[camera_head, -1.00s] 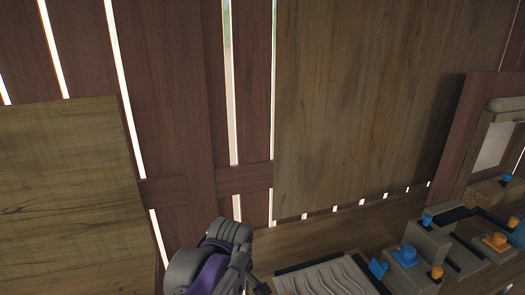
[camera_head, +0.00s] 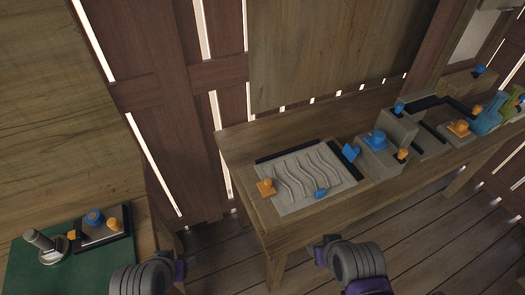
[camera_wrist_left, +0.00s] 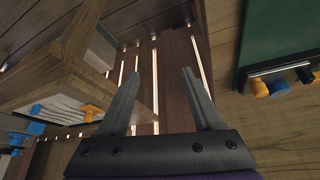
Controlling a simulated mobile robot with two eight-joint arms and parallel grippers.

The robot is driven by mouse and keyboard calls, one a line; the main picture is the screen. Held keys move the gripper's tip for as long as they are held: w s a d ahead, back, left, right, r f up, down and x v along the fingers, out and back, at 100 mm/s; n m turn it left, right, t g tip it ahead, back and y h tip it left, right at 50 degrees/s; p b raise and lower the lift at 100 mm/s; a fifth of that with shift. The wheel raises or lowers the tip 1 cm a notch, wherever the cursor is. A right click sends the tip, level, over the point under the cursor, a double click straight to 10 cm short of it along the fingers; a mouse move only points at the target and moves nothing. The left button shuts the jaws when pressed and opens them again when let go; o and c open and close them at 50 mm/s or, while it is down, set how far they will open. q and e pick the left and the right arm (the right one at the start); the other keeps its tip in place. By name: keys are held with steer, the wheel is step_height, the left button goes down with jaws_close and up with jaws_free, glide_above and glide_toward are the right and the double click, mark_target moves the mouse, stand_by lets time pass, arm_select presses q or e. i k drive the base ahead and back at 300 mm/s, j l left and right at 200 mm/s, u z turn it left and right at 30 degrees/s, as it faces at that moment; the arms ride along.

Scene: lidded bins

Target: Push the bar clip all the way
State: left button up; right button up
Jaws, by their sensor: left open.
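I cannot tell which part is the bar clip. A grooved grey board (camera_head: 300,178) lies on the wooden bench, with an orange knob (camera_head: 266,188) and a blue knob (camera_head: 321,193) on it. Grey blocks (camera_head: 378,158) with blue and orange pieces stand to its right. My left gripper (camera_wrist_left: 160,72) shows in the left wrist view, open, with nothing between its fingers. In that view the bench is to its left and the green mat to its right, both apart from it. My right gripper is out of view; only part of my right arm shows in the head view.
A green mat (camera_head: 65,262) at lower left holds a grey post (camera_head: 40,241) and a dark-edged block (camera_head: 102,228) with blue and orange pieces. Open floor (camera_head: 225,262) lies between the mat's table and the bench (camera_head: 290,236). A plank wall (camera_head: 170,90) stands behind.

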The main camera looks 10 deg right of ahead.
mark_target(350, 153)
steer(key=l+u, duration=0.55)
steer(key=u, duration=0.2)
steer(key=l+u, duration=0.35)
steer(key=k+l+u, duration=0.15)
steer(key=l, duration=0.15)
steer(key=k+l+u, duration=0.1)
steer(key=l, duration=0.2)
steer(key=k+l+u, duration=0.15)
steer(key=l, duration=0.15)
steer(key=k+l, duration=0.15)
steer(key=l, duration=0.25)
steer(key=k+l, duration=0.2)
steer(key=l, duration=0.2)
steer(key=k+l, duration=0.15)
steer(key=l, duration=0.25)
steer(key=k+l+u, duration=0.1)
steer(key=l, duration=0.35)
steer(key=k+l, duration=0.25)
steer(key=j+u, duration=0.15)
steer(key=j, duration=0.35)
